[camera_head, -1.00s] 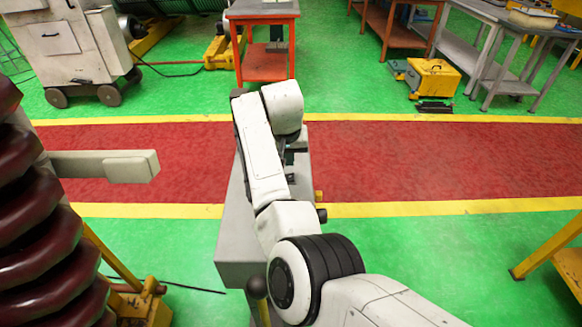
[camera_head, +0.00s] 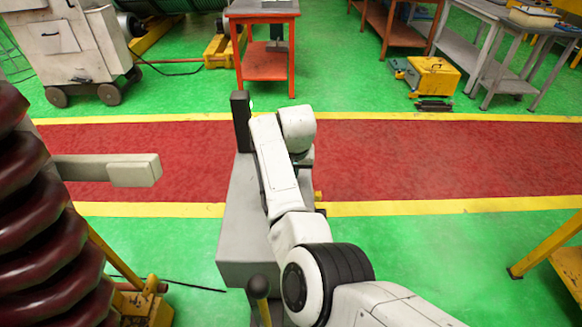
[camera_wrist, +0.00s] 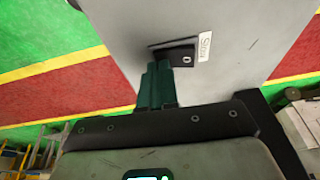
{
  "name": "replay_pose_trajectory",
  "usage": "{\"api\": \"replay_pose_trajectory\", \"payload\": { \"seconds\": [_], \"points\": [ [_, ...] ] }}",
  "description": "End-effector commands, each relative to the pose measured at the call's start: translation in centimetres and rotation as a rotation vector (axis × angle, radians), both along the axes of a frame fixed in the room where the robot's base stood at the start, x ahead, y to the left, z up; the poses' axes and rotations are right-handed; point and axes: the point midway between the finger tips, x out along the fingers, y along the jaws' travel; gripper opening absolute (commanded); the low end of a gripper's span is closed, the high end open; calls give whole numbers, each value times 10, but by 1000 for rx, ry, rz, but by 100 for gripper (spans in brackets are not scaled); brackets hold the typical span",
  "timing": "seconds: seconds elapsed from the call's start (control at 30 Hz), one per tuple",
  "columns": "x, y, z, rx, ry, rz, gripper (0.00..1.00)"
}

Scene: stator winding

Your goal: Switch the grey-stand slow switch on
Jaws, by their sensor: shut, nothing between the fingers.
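The grey stand (camera_head: 240,215) is below my arm in the head view, and its flat grey top (camera_wrist: 230,25) fills the upper part of the wrist view. A black switch (camera_wrist: 181,56) sits on it, beside a white label (camera_wrist: 204,47) that seems to read "Slow". My gripper's dark green fingers (camera_wrist: 157,66) are shut and empty, with their tips right by the switch's left part. I cannot tell whether they touch it, nor its on or off position. In the head view my arm hides the switch and most of the gripper.
A dark upright post (camera_head: 241,122) rises at the stand's far end. A black-knobbed lever (camera_head: 259,290) is at its near end. A pale grey bar (camera_head: 110,170) juts in from the left by the dark red coils (camera_head: 30,220). The red walkway (camera_head: 430,160) at right is clear.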

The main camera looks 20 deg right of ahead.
Motion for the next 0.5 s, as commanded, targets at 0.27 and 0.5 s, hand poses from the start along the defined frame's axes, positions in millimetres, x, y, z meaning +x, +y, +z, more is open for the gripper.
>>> {"api": "replay_pose_trajectory", "payload": {
  "seconds": [0.27,0.5],
  "points": [
    [1,4,0,-1,0,4,0],
    [4,13,2,-2,-1,5,0]
  ]
}}
